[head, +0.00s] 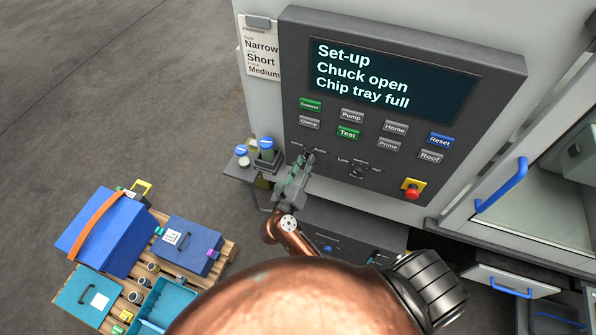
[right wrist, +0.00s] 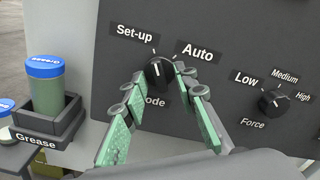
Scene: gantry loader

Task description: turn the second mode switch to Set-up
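The dark mode switch (right wrist: 159,73) is a round knob between the labels Set-up and Auto, with "ode" of its lower label showing. Its white mark points up, nearer the Set-up side. My right gripper (right wrist: 160,72) is open, its green-padded fingers on either side of the knob; I cannot tell whether they touch it. In the head view, my right gripper (head: 306,160) is at the panel's lower left and mostly hides the knob. The display (head: 392,80) reads Set-up, Chuck open, Chip tray full. My left gripper is not in view.
The Force knob (right wrist: 273,103) is just right of my fingers. A grease container (right wrist: 44,88) stands in a holder on the left. A red emergency button (head: 412,188) and blue door handle (head: 502,186) are farther right. A loaded pallet (head: 222,250) stands on the floor.

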